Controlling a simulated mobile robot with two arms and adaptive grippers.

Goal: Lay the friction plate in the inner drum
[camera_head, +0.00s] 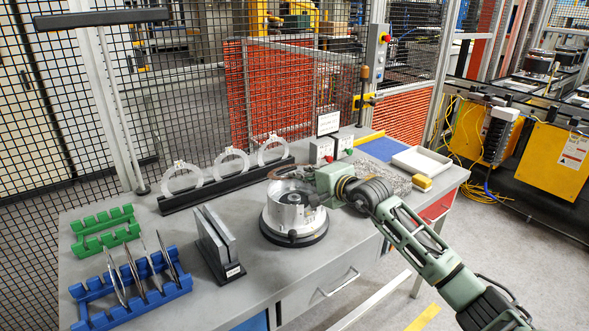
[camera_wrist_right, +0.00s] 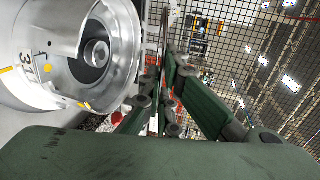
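The inner drum (camera_head: 292,212) is a silver metal cup on a black round base, upright on the grey bench. It also shows in the right wrist view (camera_wrist_right: 97,55), large at the left, with a round hub inside. The friction plate (camera_head: 279,172) is a thin brown ring above and behind the drum's rim. My right gripper (camera_head: 310,178) is beside the drum's back right rim and appears shut on the ring's near edge. In the right wrist view its fingers (camera_wrist_right: 168,62) close around a thin edge-on plate. My left gripper is not in view.
A black rack (camera_head: 225,184) holds three pale rings. A blue rack (camera_head: 130,302) holds several thin steel plates; a green rack (camera_head: 104,232) looks empty. A grey slotted block (camera_head: 219,245) stands left of the drum. A white tray (camera_head: 421,160) and yellow block (camera_head: 422,183) lie right.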

